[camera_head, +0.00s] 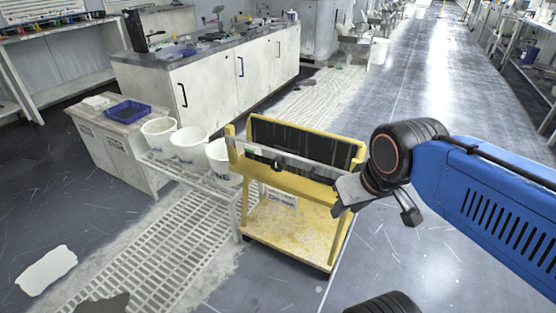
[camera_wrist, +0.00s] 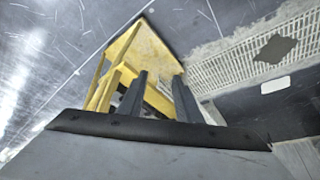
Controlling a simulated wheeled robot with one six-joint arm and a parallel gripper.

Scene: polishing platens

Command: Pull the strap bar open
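The yellow cart (camera_head: 290,235) stands on the floor with a row of dark platens (camera_head: 305,142) upright in its top. A grey strap bar (camera_head: 310,168) runs across the near side of the platens, with a small black knob (camera_head: 278,164) near its middle. The bar lies across the front of the cart. My gripper (camera_head: 374,206) is just right of the cart, near the bar's right end. In the wrist view, its two dark fingers (camera_wrist: 162,97) are apart, with yellow cart frame (camera_wrist: 152,50) showing beyond them. I cannot clearly make out the bar there.
White buckets (camera_head: 190,147) stand on a low rack left of the cart. A blue tray (camera_head: 128,111) sits on a cabinet behind them. A white counter (camera_head: 225,75) stands further back. The floor aisle (camera_head: 400,85) right of the cart is clear.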

